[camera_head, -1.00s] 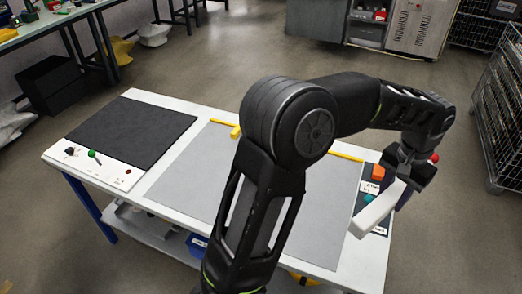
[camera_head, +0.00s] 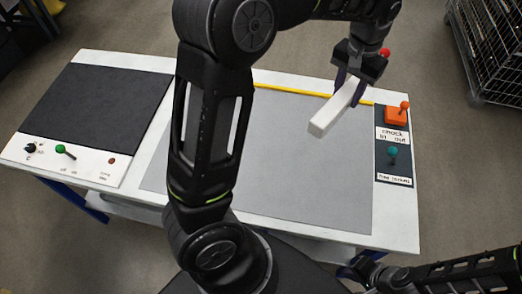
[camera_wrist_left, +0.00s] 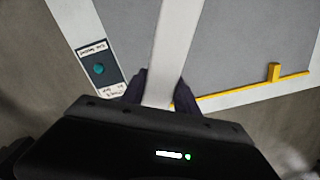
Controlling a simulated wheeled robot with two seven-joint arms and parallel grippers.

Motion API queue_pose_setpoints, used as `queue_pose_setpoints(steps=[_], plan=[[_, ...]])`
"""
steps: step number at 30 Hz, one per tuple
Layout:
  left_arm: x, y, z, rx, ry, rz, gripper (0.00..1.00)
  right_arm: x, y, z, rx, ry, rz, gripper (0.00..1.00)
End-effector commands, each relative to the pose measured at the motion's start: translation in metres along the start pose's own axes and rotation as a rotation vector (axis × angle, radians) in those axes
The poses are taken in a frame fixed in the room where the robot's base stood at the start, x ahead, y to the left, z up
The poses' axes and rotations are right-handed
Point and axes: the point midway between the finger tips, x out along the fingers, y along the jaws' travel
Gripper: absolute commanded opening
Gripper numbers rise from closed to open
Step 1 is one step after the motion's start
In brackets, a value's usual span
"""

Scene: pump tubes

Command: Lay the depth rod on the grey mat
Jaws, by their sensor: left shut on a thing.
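The depth rod, a white square-edged bar (camera_head: 332,114), is held at its far end by my left gripper (camera_head: 347,90), whose dark fingers are shut on it. It slants toward the lower left, above the right part of the grey mat (camera_head: 270,165); any gap below it is hard to judge. In the left wrist view the rod (camera_wrist_left: 175,45) runs away from between the fingers (camera_wrist_left: 157,95), over the mat (camera_wrist_left: 245,45). My right arm shows at the lower right in the head view; its fingertips cannot be made out.
A yellow strip (camera_head: 290,92) lines the mat's back edge. Right of the mat is a dark panel (camera_head: 394,165) with an orange block (camera_head: 397,116) and a teal knob (camera_head: 393,152). A black pad (camera_head: 100,108) and small levers are on the left. Most of the mat is bare.

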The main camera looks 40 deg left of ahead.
Motion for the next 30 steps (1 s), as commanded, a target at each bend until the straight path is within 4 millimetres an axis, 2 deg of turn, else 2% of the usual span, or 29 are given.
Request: queue_pose_setpoints(steps=[5,8,11,14,18,21,25,30], plan=[[0.002,-0.004,0.0,0.008,0.001,0.0,0.0,0.0,0.0,0.0,0.0,0.0,0.0,0.0],[0.01,-0.017,0.001,0.043,0.0,0.001,0.0,0.001,0.0,0.0,-0.001,0.0,-0.001,0.0],[0.025,-0.04,0.005,0.111,-0.002,0.003,0.0,0.002,0.0,0.0,-0.001,0.0,-0.001,0.0],[0.046,-0.071,0.013,0.213,-0.004,0.004,0.0,0.003,0.001,0.0,-0.001,0.001,-0.001,0.0],[0.079,-0.12,0.031,0.385,-0.003,0.005,0.0,0.005,0.001,-0.001,-0.002,0.001,-0.002,0.0],[0.099,-0.15,0.046,0.501,-0.002,0.004,0.0,0.006,0.001,-0.001,-0.002,0.002,-0.003,0.0],[0.116,-0.175,0.063,0.613,0.0,0.002,0.0,0.006,0.001,-0.001,-0.003,0.002,-0.003,0.0],[0.123,-0.186,0.07,0.674,0.002,-0.001,0.0,0.007,0.001,-0.001,-0.003,0.002,-0.003,0.0]])
